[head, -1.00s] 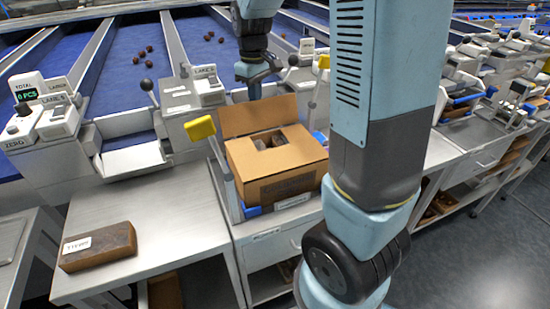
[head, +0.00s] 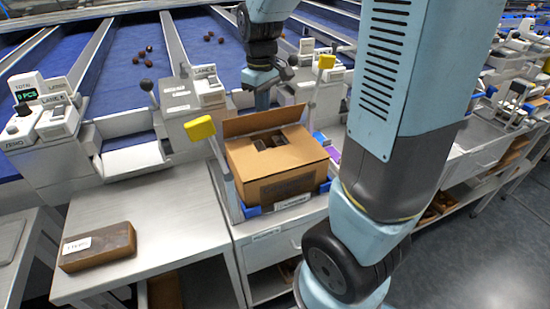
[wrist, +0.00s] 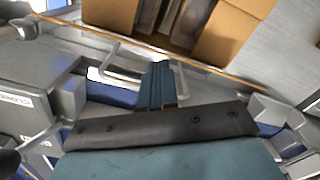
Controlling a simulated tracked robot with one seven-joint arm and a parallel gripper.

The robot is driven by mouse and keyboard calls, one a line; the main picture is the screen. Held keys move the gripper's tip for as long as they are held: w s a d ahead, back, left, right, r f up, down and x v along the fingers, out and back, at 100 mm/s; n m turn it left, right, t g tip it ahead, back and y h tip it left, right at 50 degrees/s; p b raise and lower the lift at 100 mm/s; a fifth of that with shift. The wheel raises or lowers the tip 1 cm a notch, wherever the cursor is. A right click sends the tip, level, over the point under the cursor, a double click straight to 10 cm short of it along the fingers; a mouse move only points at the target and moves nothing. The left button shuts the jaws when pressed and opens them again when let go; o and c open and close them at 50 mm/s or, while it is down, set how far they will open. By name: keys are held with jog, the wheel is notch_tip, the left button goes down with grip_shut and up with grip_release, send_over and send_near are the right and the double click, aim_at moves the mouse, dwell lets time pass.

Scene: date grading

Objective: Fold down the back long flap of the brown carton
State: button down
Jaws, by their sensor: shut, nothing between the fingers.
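The brown carton (head: 246,165) stands on the bench in the head view, with a gap in its top showing dark contents. Its back long flap (head: 265,121) stands up along the rear edge, leaning somewhat toward the carton's opening. My gripper (head: 262,104) is behind this flap, its tips low and partly hidden by the flap's upper edge. In the wrist view, my gripper (wrist: 158,80) is shut and empty, its tips close to the thin edge of the flap (wrist: 215,68). I cannot tell whether they touch. The carton's folded-in short flaps (wrist: 232,25) show beyond.
A labelled brown block (head: 105,250) lies on the left table (head: 165,215), which is otherwise clear.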

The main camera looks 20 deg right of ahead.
aim_at(269, 115)
jog(key=shift+s, duration=1.1)
jog(key=shift+s+r, duration=0.1)
jog(key=shift+s, duration=1.25)
jog(key=shift+f, duration=2.3)
notch_tip(269, 115, up, 11)
